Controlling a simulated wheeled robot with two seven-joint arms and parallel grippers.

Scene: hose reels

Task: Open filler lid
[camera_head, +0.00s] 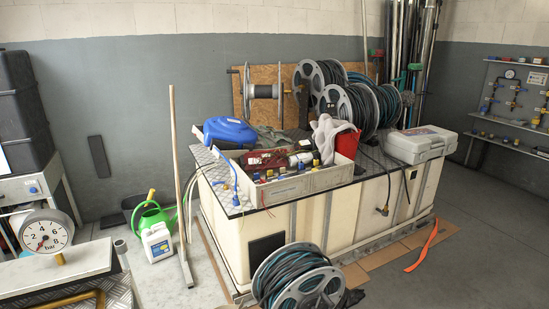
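A cream-coloured tank (318,222) with a dark top stands in the middle of the room. A blue rounded thing (230,130), which looks like a filler lid, sits at the left back of the tank top. It appears to be down, but its rim and any hinge or latch are too small to make out. The long box in front of it hides part of the tank top. Neither of my grippers shows in this view.
A long box (297,187) of fittings, hose reels (353,108) and a grey case (419,145) crowd the tank top. Another reel (298,280) stands on the floor in front. A wooden pole (176,150), white jug (158,243) and green watering can (150,216) stand to the left.

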